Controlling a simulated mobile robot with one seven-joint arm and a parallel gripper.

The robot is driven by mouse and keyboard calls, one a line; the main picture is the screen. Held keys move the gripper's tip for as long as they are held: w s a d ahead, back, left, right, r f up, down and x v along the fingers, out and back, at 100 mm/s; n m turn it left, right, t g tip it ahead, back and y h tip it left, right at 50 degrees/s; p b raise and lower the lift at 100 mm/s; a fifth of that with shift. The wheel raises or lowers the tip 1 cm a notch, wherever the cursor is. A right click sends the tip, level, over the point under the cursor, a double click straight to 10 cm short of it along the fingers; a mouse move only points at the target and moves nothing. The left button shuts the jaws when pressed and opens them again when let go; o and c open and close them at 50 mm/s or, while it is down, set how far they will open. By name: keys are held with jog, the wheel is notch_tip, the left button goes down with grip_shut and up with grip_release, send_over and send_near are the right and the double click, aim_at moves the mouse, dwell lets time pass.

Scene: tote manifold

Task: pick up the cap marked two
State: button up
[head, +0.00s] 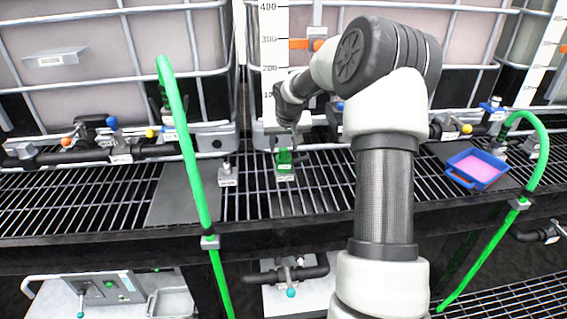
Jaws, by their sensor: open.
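My arm reaches forward over the grated shelf, and my gripper (291,128) is a small dark shape at its far end. It is open, and nothing shows between its fingers. Just below it a green fitting (284,158) stands on the grating with a pale label (285,178) at its foot. A gap seems to separate the two, but I cannot tell how large. A small grey fitting with a label (227,176) stands to the left. The label markings are too small to read, so I cannot tell which piece is the cap marked two.
Caged totes (70,75) stand behind the shelf, with valves and dark pipes (85,153) along their front. Green hoses rise at the left (188,165) and right (543,150). A blue tray with a pink inside (477,168) lies at right. Bare grating (95,190) is at left.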

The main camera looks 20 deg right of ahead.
aim_at(284, 150)
jog(key=b+x, duration=0.1)
jog(key=x, duration=0.4)
jog(key=shift+f, duration=0.2)
jog(key=c, duration=0.8)
jog(key=shift+o, duration=0.2)
jog(key=shift+r, duration=0.1)
